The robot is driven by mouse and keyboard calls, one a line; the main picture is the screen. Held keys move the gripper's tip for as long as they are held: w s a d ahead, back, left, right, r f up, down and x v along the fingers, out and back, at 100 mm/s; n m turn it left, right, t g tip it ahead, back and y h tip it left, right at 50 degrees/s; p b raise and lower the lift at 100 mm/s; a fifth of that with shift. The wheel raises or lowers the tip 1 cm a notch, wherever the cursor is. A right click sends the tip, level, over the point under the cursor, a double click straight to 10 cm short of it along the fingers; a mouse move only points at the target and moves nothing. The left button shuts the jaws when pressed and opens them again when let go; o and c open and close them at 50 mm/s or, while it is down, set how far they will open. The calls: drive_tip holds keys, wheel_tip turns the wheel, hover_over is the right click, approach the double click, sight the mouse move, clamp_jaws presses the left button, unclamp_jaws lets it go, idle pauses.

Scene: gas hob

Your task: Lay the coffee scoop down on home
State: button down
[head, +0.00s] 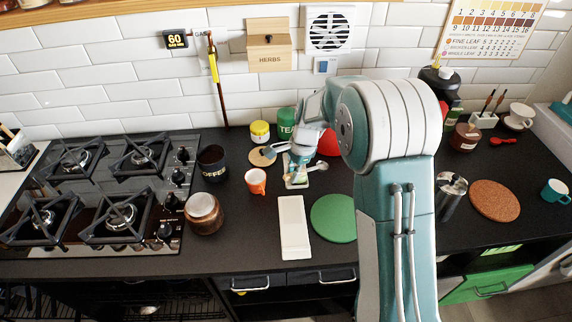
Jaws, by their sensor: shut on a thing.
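My gripper (297,172) is low over the counter behind the white board, shut on a small silver utensil that looks like the coffee scoop (317,167). The end of the scoop shows to the right of the fingers, and the rest is hidden by them. Just below is a small pale tray or rest (297,185). I cannot tell whether the scoop touches it. No spot marked "home" can be read in this view.
An orange mug (256,181), a brown jar (204,215), a white board (294,227) and a green round mat (334,218) lie around the gripper. A yellow-lidded jar (260,131) and a green TEA canister (287,121) stand behind. My arm hides the counter to the right.

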sight(288, 196)
drive_tip(key=shift+d, duration=0.15)
drive_tip(key=shift+a+f, duration=0.6)
drive_tip(key=shift+a, duration=0.35)
drive_tip(key=shift+a+f+h, duration=0.15)
drive_tip(key=shift+f+h, duration=0.1)
drive_tip(key=shift+h, duration=0.05)
drive_tip(key=shift+f, duration=0.35)
drive_tip(key=shift+d+f, duration=0.4)
drive_tip(key=shift+d, duration=0.2)
drive_tip(key=shift+d+f, duration=0.35)
drive_tip(key=shift+d, duration=0.2)
drive_tip(key=shift+f, duration=0.3)
drive_tip(key=shift+a+f, duration=0.85)
drive_tip(key=shift+f, duration=0.15)
drive_tip(key=shift+d+f, duration=0.1)
drive_tip(key=shift+d, duration=0.5)
drive_tip(key=c, duration=0.5)
unclamp_jaws()
drive_tip(key=shift+c, duration=0.2)
drive_tip(key=shift+a, duration=0.4)
drive_tip(key=shift+d+r, duration=0.15)
drive_tip(key=shift+r, duration=0.05)
drive_tip(key=v, duration=1.1)
drive_tip(key=shift+w+r, duration=0.1)
drive_tip(key=shift+r, duration=0.1)
